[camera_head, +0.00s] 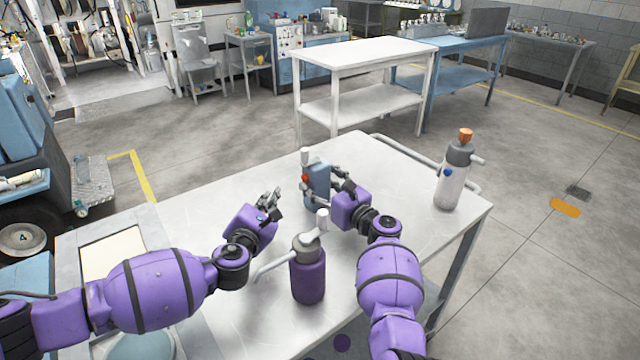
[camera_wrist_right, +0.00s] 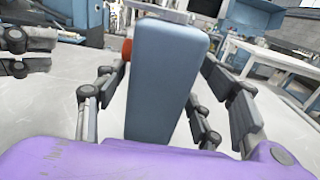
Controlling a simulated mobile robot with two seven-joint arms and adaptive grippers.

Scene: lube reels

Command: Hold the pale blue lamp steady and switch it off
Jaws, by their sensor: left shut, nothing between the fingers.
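The pale blue lamp (camera_head: 319,186) stands upright near the middle of the table, with a white top piece and a red-orange knob (camera_head: 306,178) on its left side. My right gripper (camera_head: 336,187) has its fingers on either side of the lamp's body; in the right wrist view the body (camera_wrist_right: 165,85) fills the space between them, and the knob (camera_wrist_right: 127,48) shows at its upper left. My left gripper (camera_head: 268,197) is shut and empty, left of the lamp and apart from it. Its dark fingers (camera_wrist_right: 18,52) also show at the left of the right wrist view.
A purple bottle-like device (camera_head: 308,278) with a grey top and side spout stands in front, between my arms. A white one (camera_head: 452,182) with an orange cap and blue knob stands near the table's right edge. The table (camera_head: 400,190) is bare between them.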

